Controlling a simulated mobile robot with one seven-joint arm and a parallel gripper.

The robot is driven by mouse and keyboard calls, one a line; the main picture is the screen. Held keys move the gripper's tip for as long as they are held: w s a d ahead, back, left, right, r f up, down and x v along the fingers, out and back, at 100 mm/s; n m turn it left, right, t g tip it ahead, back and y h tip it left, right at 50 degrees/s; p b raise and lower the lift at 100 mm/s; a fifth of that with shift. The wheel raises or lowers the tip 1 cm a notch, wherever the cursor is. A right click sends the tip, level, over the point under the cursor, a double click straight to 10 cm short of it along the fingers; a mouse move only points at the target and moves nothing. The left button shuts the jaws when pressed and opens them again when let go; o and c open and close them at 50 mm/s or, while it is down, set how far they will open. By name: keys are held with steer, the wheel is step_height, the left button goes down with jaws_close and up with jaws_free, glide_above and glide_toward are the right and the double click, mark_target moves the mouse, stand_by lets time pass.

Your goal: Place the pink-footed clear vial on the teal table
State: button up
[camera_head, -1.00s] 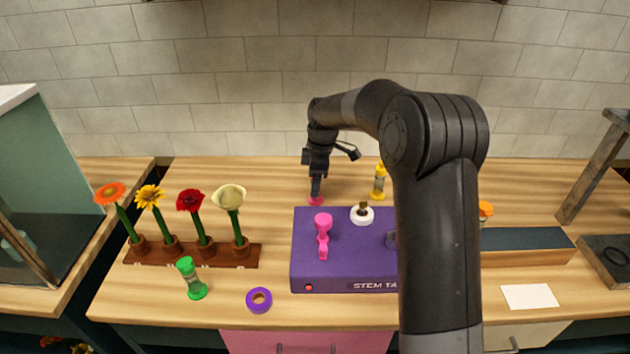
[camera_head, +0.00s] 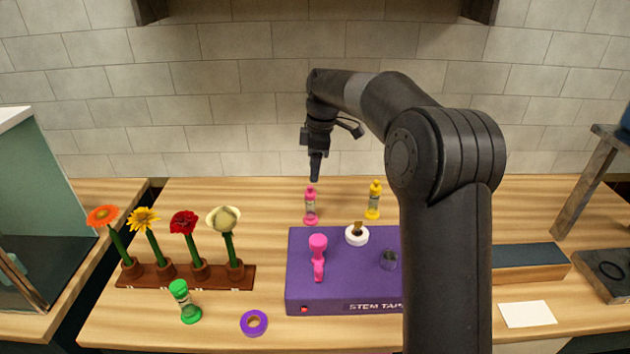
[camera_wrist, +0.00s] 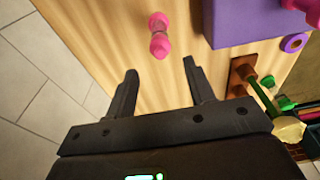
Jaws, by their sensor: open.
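The pink-footed clear vial (camera_head: 311,207) stands upright on the wooden counter, just behind the purple STEM TAPE box. It has pink ends and a clear middle. In the wrist view the vial (camera_wrist: 159,36) shows beyond the fingertips, roughly centred between them and apart from them. My gripper (camera_head: 315,181) is above the vial, pointing down. In the wrist view my gripper (camera_wrist: 160,69) is open and empty. No table with a clearly teal top shows; a teal-walled stand (camera_head: 50,190) is at the far left.
The purple box (camera_head: 340,268) carries a pink tool, a white ring and a grey cup. A yellow-ended vial (camera_head: 374,200) stands right of the pink one. A green vial (camera_head: 185,302), purple tape roll (camera_head: 254,322) and flower rack (camera_head: 185,278) are at left. Counter behind the rack is clear.

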steer(key=shift+s+d+r, duration=0.15)
steer(key=shift+s+r, duration=0.1)
steer(key=shift+r, duration=0.3)
steer(key=s+d+r+m+t, duration=0.1)
steer(key=s+d+r+m, duration=0.2)
steer(key=s, duration=0.3)
steer(key=s+d+r+m+t+h, duration=0.1)
steer(key=s+d+r+m, duration=0.15)
steer(key=s, duration=0.45)
steer(key=s+d+r+m+t, duration=0.1)
steer(key=s+d+r+m, duration=0.1)
steer(key=s+m, duration=0.3)
steer(key=s+d+f+m+t, duration=0.1)
steer(key=s+d+f+m, duration=0.1)
steer(key=s, duration=0.4)
steer(key=s+d+f+m, duration=0.2)
steer(key=s+m, duration=0.1)
steer(key=s, duration=0.4)
steer(key=s+d+f+m+t, duration=0.1)
steer(key=s+d+m, duration=0.1)
steer(key=s, duration=0.4)
steer(key=shift+s+f+t, duration=0.25)
steer(key=shift+f+t, duration=0.05)
steer(key=shift+f, duration=0.1)
steer(key=shift+o, duration=0.3)
steer(key=shift+m, duration=0.25)
